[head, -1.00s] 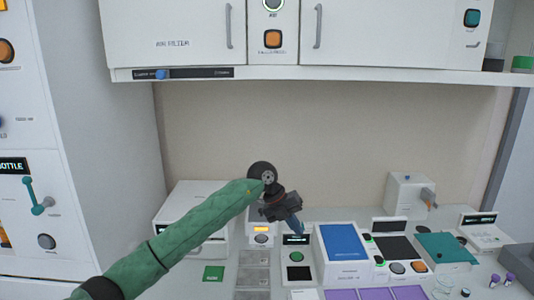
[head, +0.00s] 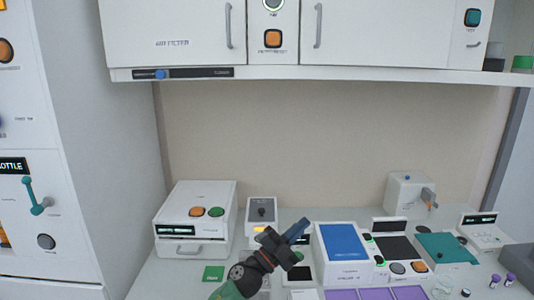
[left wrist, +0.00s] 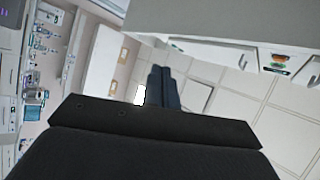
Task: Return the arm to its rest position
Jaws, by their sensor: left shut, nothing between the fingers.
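My left arm comes in at the bottom of the head view, its green sleeve low in the picture. My left gripper (head: 299,229) is shut and empty, held over the front part of the bench and pointing up and to the right. It hides part of a small device with a dark screen behind it. In the left wrist view the shut fingers (left wrist: 162,88) lie together with nothing between them, against a tiled surface. My right gripper is not in view.
A white box with orange and green buttons (head: 197,226) stands at the bench's left. A blue-topped device (head: 343,241), a teal pad (head: 446,247) and purple pads stand right. White cabinets (head: 400,32) hang above. A tall white unit (head: 50,200) stands at far left.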

